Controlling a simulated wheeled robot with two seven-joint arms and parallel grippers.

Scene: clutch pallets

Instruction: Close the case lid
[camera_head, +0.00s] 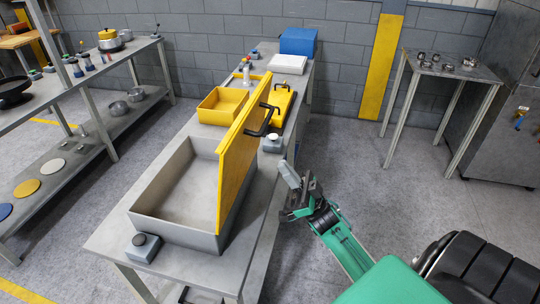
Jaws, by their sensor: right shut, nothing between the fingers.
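The grey case (172,213) stands open on the long table, and its inside looks empty. Its yellow lid (238,158) stands about upright along the case's right side, with black handles (263,121) on its outer face. My right gripper (290,178) is shut and empty, to the right of the lid and beyond the table's right edge. It is apart from the lid. My left gripper is not in view.
A yellow open bin (222,106), a yellow case (283,103), a white box (287,64) and a blue box (298,41) stand farther back on the table. A small grey button box (143,247) sits at the front corner, another (272,143) right of the lid.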

